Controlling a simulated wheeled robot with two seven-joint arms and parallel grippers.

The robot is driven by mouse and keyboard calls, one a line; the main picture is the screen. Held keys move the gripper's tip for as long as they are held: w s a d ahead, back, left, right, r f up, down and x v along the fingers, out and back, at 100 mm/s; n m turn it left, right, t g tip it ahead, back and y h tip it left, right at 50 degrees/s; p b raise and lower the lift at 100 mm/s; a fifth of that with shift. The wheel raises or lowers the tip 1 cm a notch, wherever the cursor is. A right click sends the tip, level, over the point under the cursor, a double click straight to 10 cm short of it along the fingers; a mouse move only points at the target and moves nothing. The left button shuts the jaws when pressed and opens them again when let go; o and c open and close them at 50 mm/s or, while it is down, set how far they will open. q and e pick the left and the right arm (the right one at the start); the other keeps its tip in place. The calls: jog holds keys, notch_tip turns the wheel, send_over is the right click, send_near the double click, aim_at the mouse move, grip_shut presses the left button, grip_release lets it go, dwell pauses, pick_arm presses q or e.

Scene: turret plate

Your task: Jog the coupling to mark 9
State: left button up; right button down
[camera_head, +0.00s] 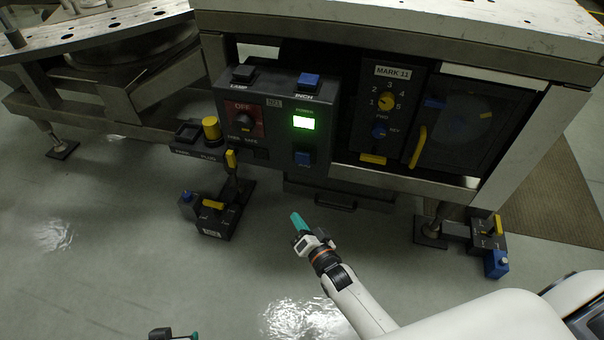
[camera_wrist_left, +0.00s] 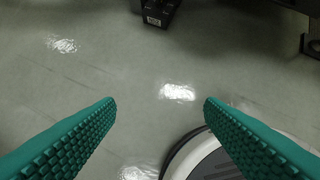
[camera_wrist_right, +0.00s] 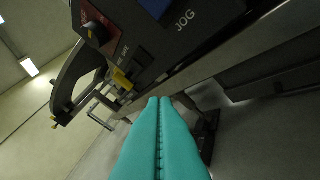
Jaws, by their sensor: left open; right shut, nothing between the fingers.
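The control box (camera_head: 272,112) on the machine front has a blue INCH button (camera_head: 309,80) on top, a lit green window (camera_head: 303,122), a red panel with an OFF dial (camera_head: 244,118), and a blue button (camera_head: 304,158) low on its face. In the right wrist view a blue button (camera_wrist_right: 156,6) marked JOG is close above my fingers. A plate reading MARK 11 (camera_head: 393,72) sits above a yellow selector dial (camera_head: 387,101). My right gripper (camera_head: 298,222) is shut and empty, below and in front of the box, touching nothing. My left gripper (camera_wrist_left: 160,105) is open and empty over the floor.
A yellow knob (camera_head: 210,128) and lever (camera_head: 231,159) stand left of the box. Pedal units stand on the floor at left (camera_head: 214,218) and right (camera_head: 490,243). A dark door with a yellow handle (camera_head: 418,147) is at right.

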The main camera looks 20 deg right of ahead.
aim_at(303, 158)
pick_arm(q)
notch_tip(303, 158, up, 6)
jog(key=s+t+b, duration=0.1)
jog(key=b, duration=0.2)
pick_arm(e)
notch_tip(303, 158, up, 7)
jog(key=w+m+t, duration=0.2)
jog(key=t, duration=0.1)
jog(key=shift+w+a+y, duration=0.15)
jog(key=shift+w+y, duration=0.15)
jog(key=shift+w, duration=0.05)
pick_arm(q)
jog(key=shift+w, duration=0.1)
jog(key=w+d+r+t+h+b, duration=0.2)
jog(key=w+d+r+t+b, duration=0.1)
jog(key=w+r+t, duration=0.6)
jog(key=shift+w+d+r+h, duration=0.2)
jog(key=shift+d+r+h, duration=0.1)
jog(key=shift+d+h, duration=0.15)
pick_arm(e)
jog(key=w+d, duration=0.5)
jog(key=w, duration=0.2)
jog(key=shift+w, duration=0.15)
jog(key=shift+w, duration=0.1)
jog(key=shift+w+d, duration=0.2)
jog(key=shift+w, duration=0.05)
